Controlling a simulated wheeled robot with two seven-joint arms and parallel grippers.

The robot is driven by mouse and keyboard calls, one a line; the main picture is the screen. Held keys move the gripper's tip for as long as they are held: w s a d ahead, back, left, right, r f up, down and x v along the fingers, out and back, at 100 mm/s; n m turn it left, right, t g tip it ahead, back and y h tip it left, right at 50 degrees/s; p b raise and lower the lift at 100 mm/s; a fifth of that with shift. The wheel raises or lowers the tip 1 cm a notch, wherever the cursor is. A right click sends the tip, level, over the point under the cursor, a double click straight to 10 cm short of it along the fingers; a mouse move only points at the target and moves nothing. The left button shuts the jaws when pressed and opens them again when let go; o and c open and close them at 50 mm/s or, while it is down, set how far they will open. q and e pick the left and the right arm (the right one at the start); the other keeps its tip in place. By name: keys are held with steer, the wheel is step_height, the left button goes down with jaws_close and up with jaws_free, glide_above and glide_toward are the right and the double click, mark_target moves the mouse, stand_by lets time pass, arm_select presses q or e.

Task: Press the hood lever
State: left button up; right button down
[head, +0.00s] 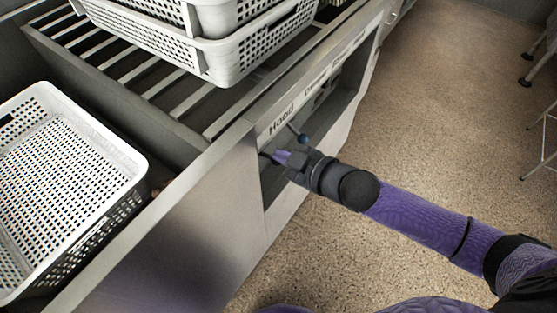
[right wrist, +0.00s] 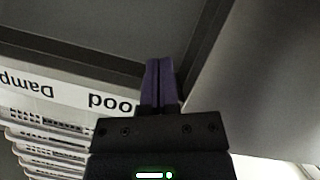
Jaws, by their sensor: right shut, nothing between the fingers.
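The hood lever (head: 302,139) is a short dark rod with a blue-black ball at its end. It sticks out from the counter front just under the printed word "Hood" (head: 281,120) in the head view. My right gripper (head: 277,156) is shut and empty, with its purple fingertips just below and left of the lever, at the recess under the label strip. I cannot tell whether it touches the lever. In the right wrist view the closed fingers (right wrist: 160,82) show beside the upside-down, partly hidden label, and I make out no lever there. My left gripper is not in view.
A white perforated basket (head: 138,165) stands at the left, and stacked baskets (head: 215,60) sit on the slatted rack (head: 140,70). A grey panel (head: 190,225) closes the counter left of the recess. Speckled floor (head: 450,110) is open at the right.

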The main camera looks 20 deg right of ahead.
mark_target(267, 156)
steer(key=w+f+b, duration=0.2)
steer(key=f, duration=0.1)
steer(key=w+f+b, duration=0.1)
steer(key=shift+f+b, duration=0.35)
steer(key=shift+b, duration=0.05)
